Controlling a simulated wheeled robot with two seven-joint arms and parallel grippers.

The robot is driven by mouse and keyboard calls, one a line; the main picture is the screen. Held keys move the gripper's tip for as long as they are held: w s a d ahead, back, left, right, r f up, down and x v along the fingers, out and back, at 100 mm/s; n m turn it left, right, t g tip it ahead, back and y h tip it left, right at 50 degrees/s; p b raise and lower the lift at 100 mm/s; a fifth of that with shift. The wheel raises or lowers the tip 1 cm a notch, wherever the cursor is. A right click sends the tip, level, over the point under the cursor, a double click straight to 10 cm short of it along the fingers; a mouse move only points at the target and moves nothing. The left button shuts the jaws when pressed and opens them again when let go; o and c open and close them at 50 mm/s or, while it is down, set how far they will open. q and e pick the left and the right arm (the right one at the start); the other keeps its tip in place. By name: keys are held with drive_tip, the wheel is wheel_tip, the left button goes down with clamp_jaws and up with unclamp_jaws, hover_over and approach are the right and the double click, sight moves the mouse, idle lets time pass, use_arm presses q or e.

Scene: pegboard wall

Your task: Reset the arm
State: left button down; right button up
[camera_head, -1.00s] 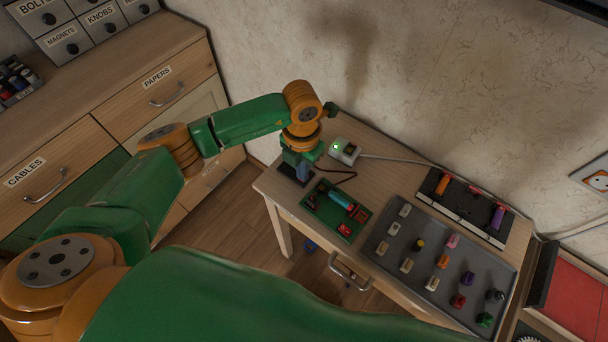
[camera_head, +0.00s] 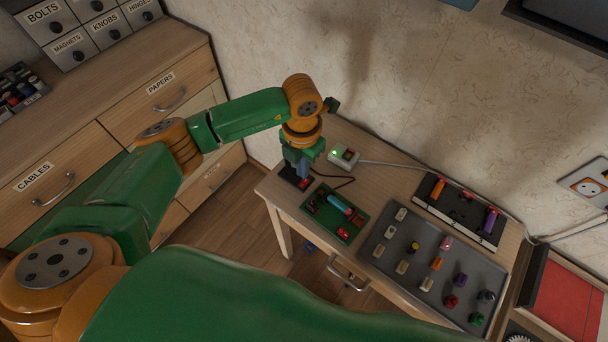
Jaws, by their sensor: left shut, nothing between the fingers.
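My left arm comes in from the left, and its green and orange links reach over the far left corner of the small wooden table (camera_head: 388,152). My left gripper (camera_head: 297,178) points down at the table's left edge. It is shut and empty. It is close to a green board (camera_head: 325,222) that carries a blue cylinder (camera_head: 340,204) and red parts. My right gripper does not show.
A switch box (camera_head: 343,156) with a green light and a cable stands behind the gripper. A grey tray (camera_head: 408,284) of small coloured pieces and a dark holder (camera_head: 460,212) with coloured cylinders lie to the right. A drawer cabinet (camera_head: 120,110) stands left.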

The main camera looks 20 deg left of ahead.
use_arm(q)
wheel_tip(320, 180, up, 2)
drive_tip(key=shift+r+p, duration=0.25)
drive_tip(key=shift+p, duration=0.35)
